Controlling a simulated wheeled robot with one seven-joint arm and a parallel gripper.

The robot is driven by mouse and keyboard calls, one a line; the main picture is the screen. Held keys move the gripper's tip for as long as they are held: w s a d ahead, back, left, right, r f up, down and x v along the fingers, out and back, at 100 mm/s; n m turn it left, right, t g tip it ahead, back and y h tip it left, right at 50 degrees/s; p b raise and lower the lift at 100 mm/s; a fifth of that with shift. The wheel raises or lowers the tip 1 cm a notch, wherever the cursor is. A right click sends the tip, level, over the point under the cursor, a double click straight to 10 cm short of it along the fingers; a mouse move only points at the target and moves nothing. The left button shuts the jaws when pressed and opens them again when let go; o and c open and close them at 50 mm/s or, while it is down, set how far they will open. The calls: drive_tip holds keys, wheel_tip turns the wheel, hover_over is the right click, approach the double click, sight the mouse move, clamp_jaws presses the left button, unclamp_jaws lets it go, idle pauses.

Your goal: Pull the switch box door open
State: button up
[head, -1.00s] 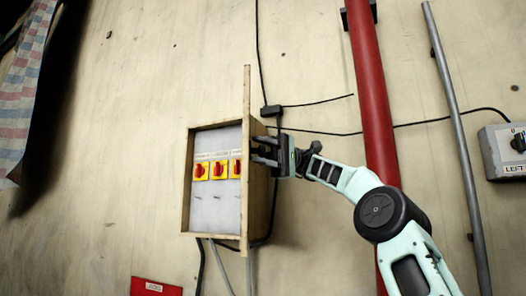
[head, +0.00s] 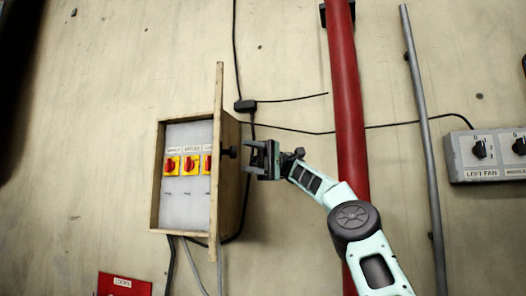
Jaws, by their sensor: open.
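The switch box (head: 155,190) is a wooden-framed case on the wall, with its grey inner panel and red-and-yellow rotary switches exposed. Its door (head: 219,90) stands open, swung out at the box's right side and seen almost edge-on. A black knob (head: 230,152) sticks out to the right of the door. My gripper (head: 251,153) is just right of the knob, its fingers pointing left toward it. The jaws are open and empty, with a small gap between fingertips and knob.
A thick red pipe (head: 345,100) runs vertically behind my arm, with a thin grey pipe (head: 422,130) further right. A grey control box marked "LEFT FAN" (head: 480,174) is at the right. Black cables cross the wall. A red sign (head: 124,285) is below the box.

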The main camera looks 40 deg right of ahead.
drive_tip(key=shift+w+d+p, duration=0.25)
drive_tip(key=shift+d+p, duration=1.1)
drive_tip(key=shift+p, duration=0.2)
drive_tip(key=shift+w+d+p, duration=0.2)
drive_tip(key=shift+d+p, duration=1.15)
drive_tip(key=shift+p, duration=0.2)
drive_tip(key=shift+s, duration=0.15)
